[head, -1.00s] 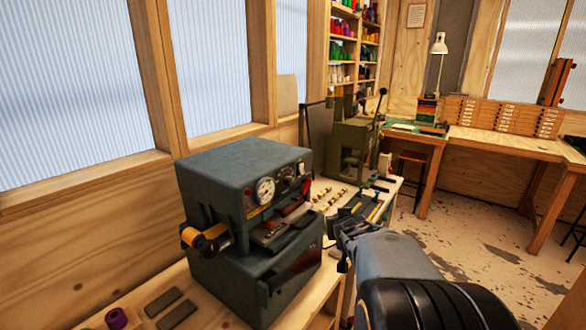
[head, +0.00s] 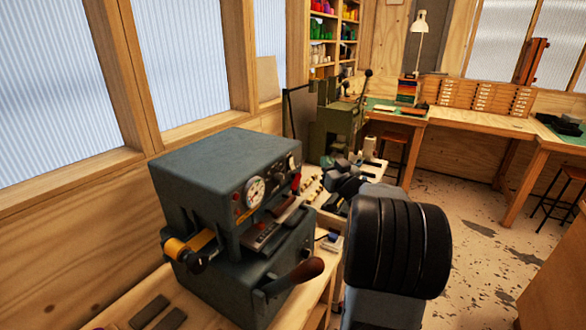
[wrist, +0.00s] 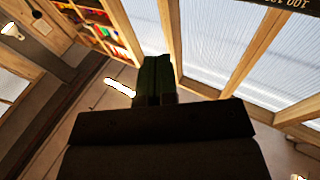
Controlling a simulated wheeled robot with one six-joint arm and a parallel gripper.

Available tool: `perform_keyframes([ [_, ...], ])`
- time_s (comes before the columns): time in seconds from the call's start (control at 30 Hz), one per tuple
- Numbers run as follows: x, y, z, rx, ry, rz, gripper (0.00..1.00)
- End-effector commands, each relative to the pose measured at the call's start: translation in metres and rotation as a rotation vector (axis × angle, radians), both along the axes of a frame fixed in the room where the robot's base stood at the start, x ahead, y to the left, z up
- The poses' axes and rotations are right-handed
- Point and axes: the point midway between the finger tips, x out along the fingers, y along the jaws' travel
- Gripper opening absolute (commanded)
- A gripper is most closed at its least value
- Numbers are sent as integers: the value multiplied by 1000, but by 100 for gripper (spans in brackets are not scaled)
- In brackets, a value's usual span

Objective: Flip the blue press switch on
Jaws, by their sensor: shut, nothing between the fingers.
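The blue-grey press (head: 225,165) stands on the wooden bench, with a round gauge (head: 254,192) and small controls on its front panel. The blue switch cannot be singled out among these small controls, so its state cannot be told. My gripper (head: 338,164) is to the right of the press's front panel, apart from it, and partly hidden by my own wrist. In the wrist view the fingers (wrist: 154,97) are together and empty.
A lever with a brown grip (head: 305,270) juts from the press's lower front. A yellow-orange roll (head: 188,246) sticks out at its left. A green machine (head: 335,125) stands behind my gripper.

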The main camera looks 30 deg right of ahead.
Motion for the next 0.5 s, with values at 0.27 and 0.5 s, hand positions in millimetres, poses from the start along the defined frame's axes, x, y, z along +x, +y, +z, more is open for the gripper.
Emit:
perform_keyframes([
  [0.27,11,6,-7,-1,2,-1,0],
  [0.5,35,18,-19,0,1,-2,0],
])
